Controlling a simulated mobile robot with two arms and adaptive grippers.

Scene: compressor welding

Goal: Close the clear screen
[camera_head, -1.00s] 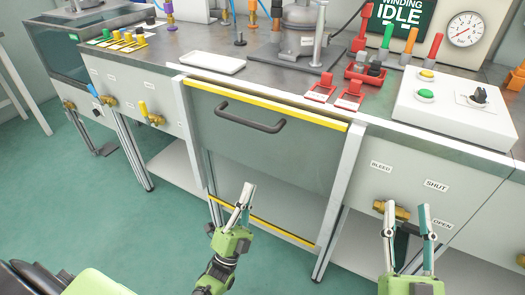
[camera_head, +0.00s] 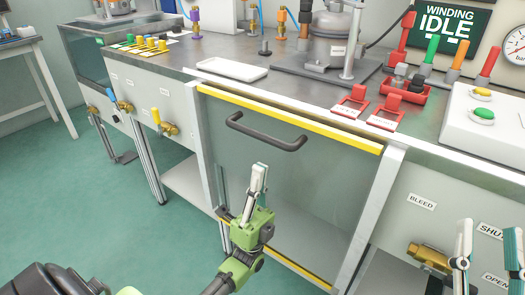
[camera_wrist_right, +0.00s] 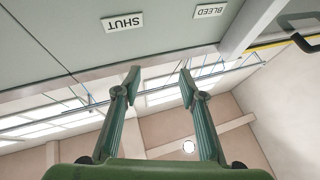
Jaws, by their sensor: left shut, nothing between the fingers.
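The clear screen (camera_head: 325,170) is a see-through panel in a pale frame on the bench front. It hangs below the worktop, with a yellow strip along its top edge and another low down. Its dark bar handle (camera_head: 265,134) runs across the upper part; it also shows at the top right corner of the right wrist view (camera_wrist_right: 304,43). My left gripper (camera_head: 259,178) is shut and empty, its fingers pointing up below the handle, apart from it in the picture. My right gripper (camera_head: 489,240) is open and empty at the lower right, near the brass valve; the right wrist view shows its spread fingers (camera_wrist_right: 160,76).
The worktop (camera_head: 215,45) carries a white tray (camera_head: 233,69), red clips (camera_head: 365,106) and a white button box (camera_head: 485,125). Brass valves (camera_head: 432,257) stick out of the front panels at both sides. Green floor is open at the left.

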